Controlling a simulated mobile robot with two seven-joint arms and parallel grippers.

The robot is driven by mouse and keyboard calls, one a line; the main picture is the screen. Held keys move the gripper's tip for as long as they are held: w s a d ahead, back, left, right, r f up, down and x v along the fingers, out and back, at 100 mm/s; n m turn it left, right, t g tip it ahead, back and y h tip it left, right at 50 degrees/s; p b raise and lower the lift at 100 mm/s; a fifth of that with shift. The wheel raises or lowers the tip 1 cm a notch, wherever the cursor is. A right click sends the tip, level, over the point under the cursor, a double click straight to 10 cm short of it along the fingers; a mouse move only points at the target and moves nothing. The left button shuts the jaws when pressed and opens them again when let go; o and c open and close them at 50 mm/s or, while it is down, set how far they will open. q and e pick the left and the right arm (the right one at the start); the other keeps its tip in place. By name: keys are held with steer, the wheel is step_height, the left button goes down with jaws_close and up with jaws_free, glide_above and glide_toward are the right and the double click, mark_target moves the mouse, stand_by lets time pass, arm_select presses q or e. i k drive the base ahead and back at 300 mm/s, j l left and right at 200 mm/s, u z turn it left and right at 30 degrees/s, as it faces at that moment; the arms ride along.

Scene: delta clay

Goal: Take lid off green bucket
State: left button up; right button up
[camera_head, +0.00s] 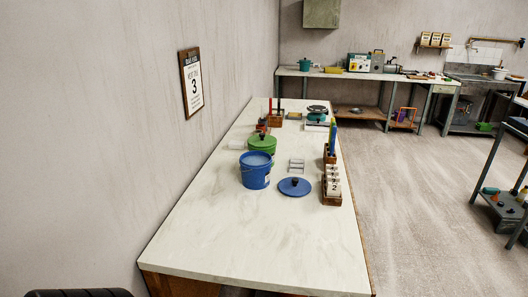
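The green bucket (263,151) stands on the long pale table, behind the blue bucket. A green lid with a dark knob (262,141) sits on top of it. The blue bucket partly hides its front. Neither of my grippers shows in the head view.
The open blue bucket (256,172) stands in front of the green one. A blue lid (295,187) lies flat to its right. Wooden racks (331,190) line the table's right edge. A teal pot (317,115) stands farther back. The table's near half (250,240) is clear; a wall bounds its left.

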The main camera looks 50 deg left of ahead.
mark_target(262, 140)
steer(key=u, duration=1.55)
steer(key=k+l+u, duration=0.2)
steer(key=l, duration=1.8)
steer(key=i+l+u, duration=0.15)
steer(key=l, duration=0.3)
steer(key=i+l+u, duration=0.1)
steer(key=l, duration=0.35)
steer(key=i+l+u, duration=0.15)
steer(key=l, duration=0.3)
steer(key=i+l+u, duration=0.15)
steer(key=l, duration=0.25)
steer(key=i+l+u, duration=0.1)
steer(key=l, duration=0.2)
steer(key=i+l+u, duration=0.2)
steer(key=l, duration=0.35)
